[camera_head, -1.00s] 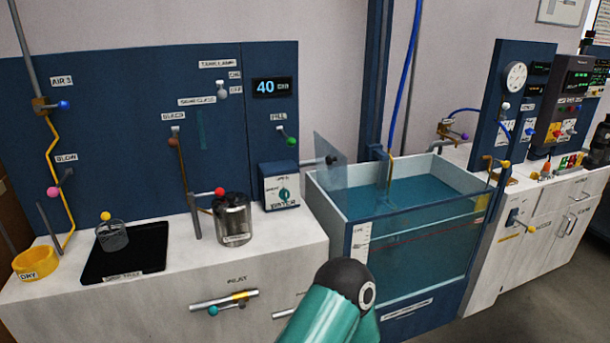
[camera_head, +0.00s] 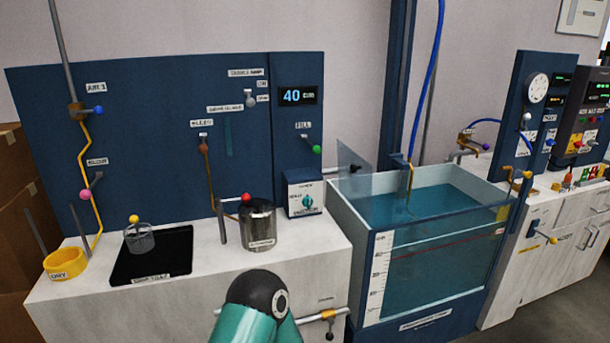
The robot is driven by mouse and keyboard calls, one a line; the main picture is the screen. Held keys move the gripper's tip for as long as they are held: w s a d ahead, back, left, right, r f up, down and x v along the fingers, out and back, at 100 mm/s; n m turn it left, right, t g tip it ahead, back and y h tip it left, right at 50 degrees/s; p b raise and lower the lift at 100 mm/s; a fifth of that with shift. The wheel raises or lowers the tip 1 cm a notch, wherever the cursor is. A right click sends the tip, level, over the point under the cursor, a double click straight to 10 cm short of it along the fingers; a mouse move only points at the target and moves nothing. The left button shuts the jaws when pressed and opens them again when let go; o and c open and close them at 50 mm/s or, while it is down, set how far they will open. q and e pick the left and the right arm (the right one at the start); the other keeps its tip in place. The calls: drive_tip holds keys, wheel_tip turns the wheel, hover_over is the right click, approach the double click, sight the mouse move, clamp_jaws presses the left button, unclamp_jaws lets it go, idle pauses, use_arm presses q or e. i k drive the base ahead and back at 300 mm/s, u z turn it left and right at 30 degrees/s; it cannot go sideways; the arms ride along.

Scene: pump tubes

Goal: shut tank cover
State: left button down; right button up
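The water tank (camera_head: 352,262) stands right of the middle, open at the top, with blue water inside and a level scale on its front. A clear panel that looks like the tank cover (camera_head: 352,165) stands tilted up at the tank's back left edge, with a dark knob beside it. A teal arm link of mine with a dark joint shows at the bottom middle, in front of the counter and left of the tank. Neither gripper shows in the view.
The white counter (camera_head: 205,255) on the left holds a black drip tray (camera_head: 180,252), a yellow dry ring (camera_head: 65,263), a metal pot (camera_head: 258,228) and a control box (camera_head: 305,195). A blue hose (camera_head: 428,80) hangs behind the tank. A right-hand counter holds a gauge panel (camera_head: 520,120).

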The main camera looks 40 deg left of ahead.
sight(353, 169)
drive_tip(key=u, duration=0.2)
drive_tip(key=i, duration=1)
drive_tip(key=z, duration=0.05)
